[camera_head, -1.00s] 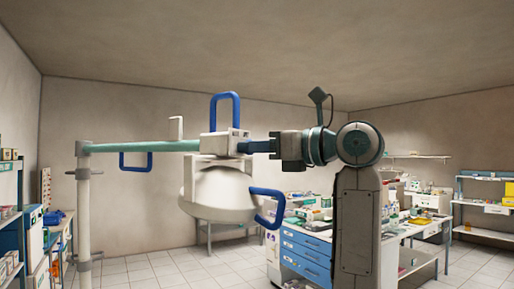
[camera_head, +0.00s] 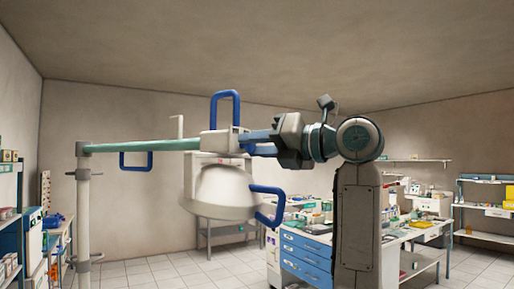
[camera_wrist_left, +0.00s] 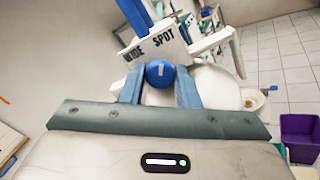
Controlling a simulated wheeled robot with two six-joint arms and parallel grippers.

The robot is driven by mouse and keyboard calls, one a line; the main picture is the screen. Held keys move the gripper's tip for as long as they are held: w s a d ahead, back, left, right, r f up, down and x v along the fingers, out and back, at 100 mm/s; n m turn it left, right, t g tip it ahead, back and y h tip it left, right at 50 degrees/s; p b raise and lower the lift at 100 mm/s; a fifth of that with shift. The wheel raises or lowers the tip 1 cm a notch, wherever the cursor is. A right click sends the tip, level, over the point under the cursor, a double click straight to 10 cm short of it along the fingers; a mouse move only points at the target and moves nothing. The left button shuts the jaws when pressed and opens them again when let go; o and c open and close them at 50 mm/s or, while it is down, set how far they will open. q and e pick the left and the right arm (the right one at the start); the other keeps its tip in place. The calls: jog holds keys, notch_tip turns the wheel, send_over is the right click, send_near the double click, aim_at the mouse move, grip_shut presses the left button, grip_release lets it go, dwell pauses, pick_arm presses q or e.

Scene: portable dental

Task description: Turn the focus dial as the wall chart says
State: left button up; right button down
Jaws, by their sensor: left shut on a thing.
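A white lamp head (camera_head: 222,187) with blue handles hangs from a green-grey arm. My left gripper (camera_head: 243,142) is at the right side of its upper housing (camera_head: 217,143). In the left wrist view, a round blue focus dial (camera_wrist_left: 160,74) with a short pale mark sits between the blue fingers of my left gripper (camera_wrist_left: 160,82), which are shut on it. The words WIDE and SPOT stand on the white panel (camera_wrist_left: 158,45) behind it, tilted in this view. The mark lies roughly between the words. The dial is not clear in the head view. I cannot make out a readable wall chart.
A blue-drawer cabinet (camera_head: 306,257) with supplies stands behind my arm. A white post (camera_head: 83,215) carries the lamp arm at left. Shelves (camera_head: 488,206) stand at right. A purple bin (camera_wrist_left: 299,138) is on the floor.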

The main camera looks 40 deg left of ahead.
pick_arm(q)
jog(key=shift+m, duration=0.6)
jog(key=o, duration=1)
jog(key=shift+c, duration=0.2)
jog(key=shift+w+d+f+b, duration=0.15)
jog(key=shift+d+b, duration=0.2)
jog(key=shift+d, duration=0.1)
jog(key=b+v, duration=0.3)
jog(key=v, duration=0.7)
